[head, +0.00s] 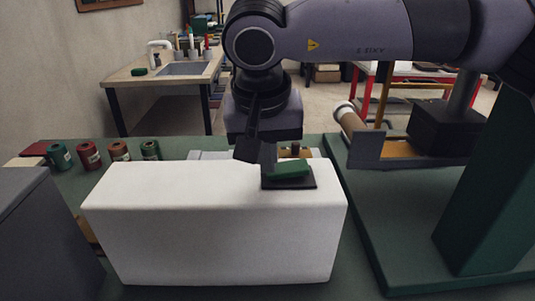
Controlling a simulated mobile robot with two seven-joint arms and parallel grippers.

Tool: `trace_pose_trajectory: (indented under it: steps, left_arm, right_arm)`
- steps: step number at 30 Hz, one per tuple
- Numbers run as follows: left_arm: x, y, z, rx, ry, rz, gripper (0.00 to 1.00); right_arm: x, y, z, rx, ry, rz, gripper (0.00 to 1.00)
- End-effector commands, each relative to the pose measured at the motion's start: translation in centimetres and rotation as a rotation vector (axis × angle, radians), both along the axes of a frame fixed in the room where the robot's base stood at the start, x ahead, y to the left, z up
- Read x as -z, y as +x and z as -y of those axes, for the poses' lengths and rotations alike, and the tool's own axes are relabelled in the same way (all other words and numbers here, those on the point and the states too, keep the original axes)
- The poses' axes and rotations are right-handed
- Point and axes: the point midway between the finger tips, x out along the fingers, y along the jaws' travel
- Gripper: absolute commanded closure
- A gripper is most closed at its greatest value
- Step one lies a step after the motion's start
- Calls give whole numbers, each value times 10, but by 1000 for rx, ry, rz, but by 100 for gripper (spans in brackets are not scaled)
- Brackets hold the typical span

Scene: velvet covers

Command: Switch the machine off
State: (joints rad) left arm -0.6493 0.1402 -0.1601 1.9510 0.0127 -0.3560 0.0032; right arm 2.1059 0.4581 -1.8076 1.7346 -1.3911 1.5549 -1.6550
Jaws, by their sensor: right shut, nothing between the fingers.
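The machine is most likely the large white box-shaped housing (215,228) on the green table. On its top right is a dark plate with a green switch (291,169), which looks tilted, its right end higher. My right gripper (258,158) comes down from above with its fingers shut and empty. Its fingertips are just left of the switch, close to the plate's edge; I cannot tell whether they touch. My left gripper is not in view.
Several thread spools (89,155) stand at the back left. A grey block (45,240) is at the front left. A green stand (485,200) and a holder with a brown roll (350,117) are at the right. A sink bench (183,69) is far behind.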

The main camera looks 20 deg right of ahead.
Motion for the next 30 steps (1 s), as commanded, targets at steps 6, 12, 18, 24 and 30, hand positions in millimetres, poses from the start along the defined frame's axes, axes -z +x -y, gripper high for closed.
trace_pose_trajectory:
  steps: [6,12,18,24,30]
  left_arm:
    - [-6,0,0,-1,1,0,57]
    - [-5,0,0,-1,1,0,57]
    - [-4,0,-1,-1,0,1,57]
    - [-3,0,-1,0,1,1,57]
    - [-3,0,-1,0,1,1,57]
  right_arm:
    - [-7,0,0,1,1,-1,100]
    - [-6,0,0,1,1,0,100]
    - [-20,-3,-2,0,1,4,100]
    - [-53,-12,-7,0,2,3,100]
    - [-72,-17,-10,0,1,0,100]
